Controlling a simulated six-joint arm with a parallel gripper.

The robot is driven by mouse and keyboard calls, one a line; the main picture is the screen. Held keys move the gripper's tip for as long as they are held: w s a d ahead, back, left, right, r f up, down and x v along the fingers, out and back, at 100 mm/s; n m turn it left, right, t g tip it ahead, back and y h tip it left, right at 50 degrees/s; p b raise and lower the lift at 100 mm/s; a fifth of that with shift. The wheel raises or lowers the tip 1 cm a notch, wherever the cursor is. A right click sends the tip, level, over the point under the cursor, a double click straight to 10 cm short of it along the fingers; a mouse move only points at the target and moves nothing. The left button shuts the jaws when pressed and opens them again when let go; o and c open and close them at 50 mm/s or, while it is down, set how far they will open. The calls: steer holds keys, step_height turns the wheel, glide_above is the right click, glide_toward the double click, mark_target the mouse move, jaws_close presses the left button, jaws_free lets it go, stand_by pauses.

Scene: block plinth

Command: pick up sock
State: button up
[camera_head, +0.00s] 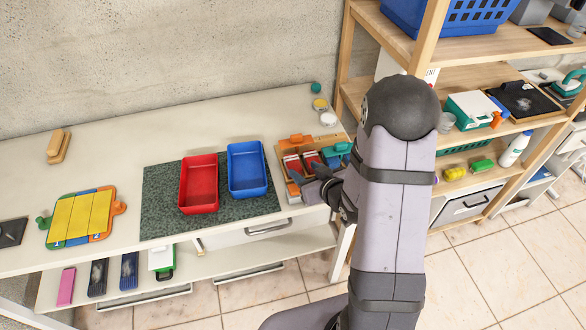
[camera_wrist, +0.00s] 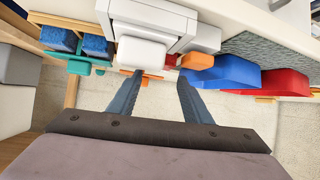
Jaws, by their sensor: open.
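I cannot make out a sock in either view. My gripper (camera_head: 308,178) is at the front right of the worktop, by a wooden tray (camera_head: 282,168) with red and grey items in it. My arm and gripper hide part of that area. In the wrist view my gripper (camera_wrist: 158,92) is open, its two dark fingers spread with nothing held between them. A white rounded block (camera_wrist: 141,53) shows just beyond the fingertips; I cannot tell what it is.
A red bin (camera_head: 199,207) and a blue bin (camera_head: 247,190) stand on a dark green mat (camera_head: 160,196). A yellow-slatted board (camera_head: 80,218) lies left. A wooden shelf unit (camera_head: 468,81) stands right. The worktop behind the mat is mostly clear.

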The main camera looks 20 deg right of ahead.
mark_target(294, 164)
steer(key=shift+a, duration=0.15)
steer(key=shift+p+x, duration=0.3)
steer(key=shift+x, duration=0.75)
steer(key=shift+p+x, duration=1)
steer(key=shift+x, duration=1.9)
steer(key=shift+s+r, duration=0.2)
steer(key=shift+s, duration=0.15)
steer(key=shift+w, duration=0.1)
steer(key=c, duration=0.8)
